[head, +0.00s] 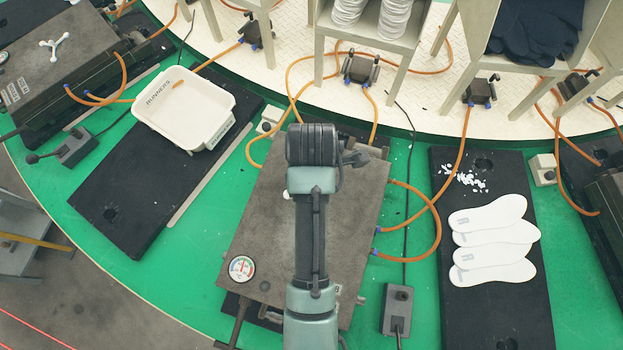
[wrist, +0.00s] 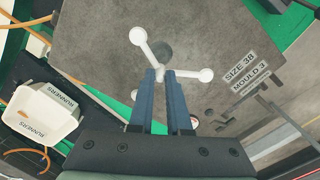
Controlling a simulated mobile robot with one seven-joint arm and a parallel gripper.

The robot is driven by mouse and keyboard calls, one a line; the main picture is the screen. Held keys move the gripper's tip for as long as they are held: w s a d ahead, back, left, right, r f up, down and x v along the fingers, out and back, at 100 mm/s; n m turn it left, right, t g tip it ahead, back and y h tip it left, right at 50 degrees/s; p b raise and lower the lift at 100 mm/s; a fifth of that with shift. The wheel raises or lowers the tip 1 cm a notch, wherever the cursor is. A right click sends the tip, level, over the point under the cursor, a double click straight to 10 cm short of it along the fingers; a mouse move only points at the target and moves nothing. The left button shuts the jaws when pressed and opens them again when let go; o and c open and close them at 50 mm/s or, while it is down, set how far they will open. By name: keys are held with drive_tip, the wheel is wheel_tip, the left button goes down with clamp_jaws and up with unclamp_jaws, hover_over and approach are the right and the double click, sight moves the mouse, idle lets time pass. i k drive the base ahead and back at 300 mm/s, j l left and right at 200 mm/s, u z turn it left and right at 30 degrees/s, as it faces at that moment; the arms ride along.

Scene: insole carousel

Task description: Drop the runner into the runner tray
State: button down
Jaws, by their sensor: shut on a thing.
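The runner (wrist: 182,74) is a white three-armed piece with round knobs at its ends. In the wrist view my gripper (wrist: 160,76) is shut on it near its middle, with two arms reaching out past the fingertips. It is over a grey mould plate (wrist: 230,30) marked size 38; I cannot tell how far above. In the head view my arm hides the gripper and nearly all of the runner. The runner tray (head: 202,131), a white bin lettered RUNNERS, stands to the left on a black board; it also shows in the wrist view (wrist: 40,125).
Another white three-armed runner (head: 54,46) lies on the far-left mould. White insoles (head: 487,222) and white scraps (head: 465,179) lie on a black board at right. Orange hoses (head: 437,215) loop around the moulds. A shelf with stacked white insoles stands at the back.

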sight(191, 116)
drive_tip(key=i+j+u, duration=0.1)
drive_tip(key=u, duration=0.8)
drive_tip(key=i+l+u, duration=0.1)
drive_tip(key=i, duration=0.4)
drive_tip(key=i+l+u, duration=0.1)
drive_tip(key=i+l, duration=0.15)
drive_tip(key=i, duration=0.25)
drive_tip(key=i+l+u, duration=0.1)
drive_tip(key=i+l, duration=0.15)
drive_tip(key=i, duration=0.25)
